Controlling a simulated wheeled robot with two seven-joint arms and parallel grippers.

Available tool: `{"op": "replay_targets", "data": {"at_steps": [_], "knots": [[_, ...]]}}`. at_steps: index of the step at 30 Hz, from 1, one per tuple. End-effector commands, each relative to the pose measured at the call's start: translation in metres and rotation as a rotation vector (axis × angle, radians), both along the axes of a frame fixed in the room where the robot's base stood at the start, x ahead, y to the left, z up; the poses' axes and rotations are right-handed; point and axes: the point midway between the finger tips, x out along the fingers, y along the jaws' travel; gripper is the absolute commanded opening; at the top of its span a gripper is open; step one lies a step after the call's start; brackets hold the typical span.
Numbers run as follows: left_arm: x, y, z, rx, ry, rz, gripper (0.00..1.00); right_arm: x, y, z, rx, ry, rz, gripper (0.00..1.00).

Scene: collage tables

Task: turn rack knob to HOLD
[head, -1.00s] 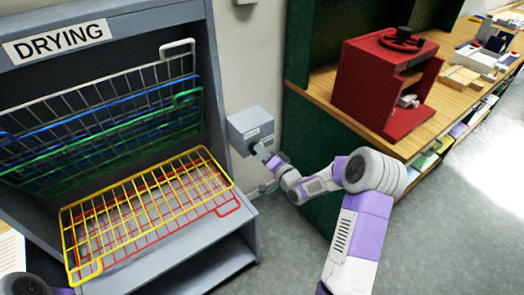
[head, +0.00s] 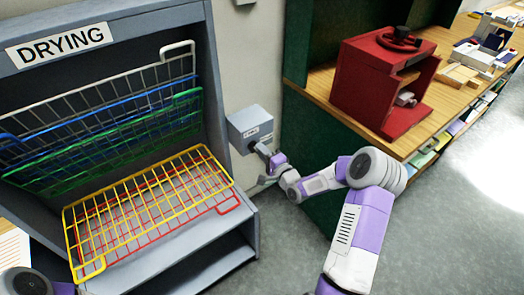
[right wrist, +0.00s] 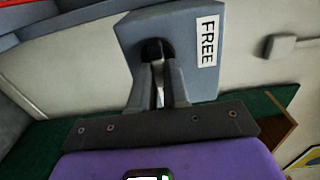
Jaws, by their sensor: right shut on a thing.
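The rack knob (right wrist: 152,48) is a dark round knob on a grey-blue box (head: 250,124) fixed to the wall, just right of the drying rack. In the right wrist view the box's white label reads FREE (right wrist: 208,41). My right gripper (right wrist: 158,68) is shut on the knob, with its two fingers on either side of it. The fingers hide part of the knob, and its pointing direction cannot be told. In the head view the right gripper (head: 257,149) reaches the box's front from the lower right. My left gripper is not in view.
The grey drying rack (head: 228,120) stands at left with white, blue, green, yellow and red wire shelves (head: 150,212). A red press (head: 362,85) stands on a wooden counter (head: 462,98) at right. Grey floor is clear on the right.

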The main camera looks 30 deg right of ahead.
Motion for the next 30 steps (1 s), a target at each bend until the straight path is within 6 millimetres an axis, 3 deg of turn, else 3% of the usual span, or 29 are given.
{"op": "replay_targets", "data": {"at_steps": [11, 12, 16, 25, 30], "knots": [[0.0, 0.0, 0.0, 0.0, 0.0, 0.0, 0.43, 0.0, 0.0, 0.0, 0.008, 0.001, 0.0, 0.0], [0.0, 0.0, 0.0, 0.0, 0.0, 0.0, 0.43, 0.0, 0.0, 0.0, 0.008, 0.001, 0.0, 0.19], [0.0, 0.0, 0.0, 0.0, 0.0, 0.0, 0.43, 0.0, 0.0, 0.0, 0.007, 0.001, 0.0, 0.39], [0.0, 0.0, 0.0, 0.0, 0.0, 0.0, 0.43, -0.001, 0.0, 0.0, 0.005, 0.0, 0.0, 0.4], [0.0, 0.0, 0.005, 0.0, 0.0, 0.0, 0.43, -0.02, -0.002, 0.0, 0.006, 0.003, -0.001, 0.4]]}}
